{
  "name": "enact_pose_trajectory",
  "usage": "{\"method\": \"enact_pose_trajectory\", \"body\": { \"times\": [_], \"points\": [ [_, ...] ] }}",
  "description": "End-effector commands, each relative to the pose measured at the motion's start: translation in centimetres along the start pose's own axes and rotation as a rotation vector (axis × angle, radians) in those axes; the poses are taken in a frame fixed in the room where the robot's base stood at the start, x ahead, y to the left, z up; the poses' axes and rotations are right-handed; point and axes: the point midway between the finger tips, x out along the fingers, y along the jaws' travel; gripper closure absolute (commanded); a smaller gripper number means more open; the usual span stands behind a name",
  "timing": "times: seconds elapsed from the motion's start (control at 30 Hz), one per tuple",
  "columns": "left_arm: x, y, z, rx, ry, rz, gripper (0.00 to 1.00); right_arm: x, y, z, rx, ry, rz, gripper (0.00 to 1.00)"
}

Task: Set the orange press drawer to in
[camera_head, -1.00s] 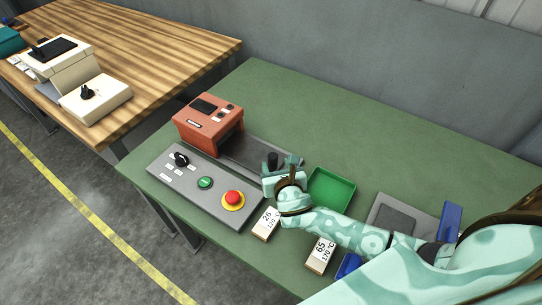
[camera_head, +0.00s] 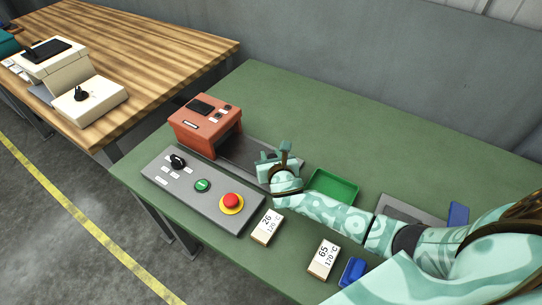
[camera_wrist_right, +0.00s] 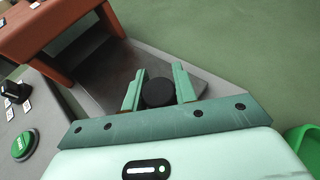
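The orange press (camera_head: 205,122) stands at the back left of the green table. Its grey drawer (camera_head: 243,157) is slid out of the press opening toward the right. A black round knob (camera_wrist_right: 158,92) stands on the drawer in the right wrist view; in the head view my right gripper hides it. My right gripper (camera_head: 280,152) is over the outer end of the drawer. In the wrist view its two fingers (camera_wrist_right: 159,86) are spread, one on each side of the knob. I cannot tell whether they touch it. My left gripper is not in view.
A grey control panel (camera_head: 217,203) with a black dial, a green button and a red button (camera_head: 231,201) lies in front of the press. A green tray (camera_head: 335,186) and two labelled blocks, 26 (camera_head: 267,226) and 65 (camera_head: 324,259), are close to my right arm.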

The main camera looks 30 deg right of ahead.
Motion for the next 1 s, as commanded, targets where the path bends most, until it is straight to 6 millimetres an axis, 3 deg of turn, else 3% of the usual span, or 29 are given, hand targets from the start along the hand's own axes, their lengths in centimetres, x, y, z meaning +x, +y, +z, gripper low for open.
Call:
{"method": "enact_pose_trajectory", "body": {
  "times": [0.17,0.53,0.93,0.97,1.0],
  "points": [
    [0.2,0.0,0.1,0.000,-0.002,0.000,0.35,1.1,1.1,0.4,0.002,0.000,0.000,1.00],
    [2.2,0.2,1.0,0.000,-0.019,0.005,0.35,6.9,7.3,2.5,0.001,0.001,0.000,1.00],
    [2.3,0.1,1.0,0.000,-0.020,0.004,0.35,7.5,8.2,3.2,0.003,-0.001,0.003,1.00],
    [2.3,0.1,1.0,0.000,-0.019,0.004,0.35,7.5,8.2,3.2,0.003,-0.001,0.003,0.69],
    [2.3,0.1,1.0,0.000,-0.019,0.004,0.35,7.4,8.2,3.2,0.003,-0.001,0.003,0.58]
  ]
}}
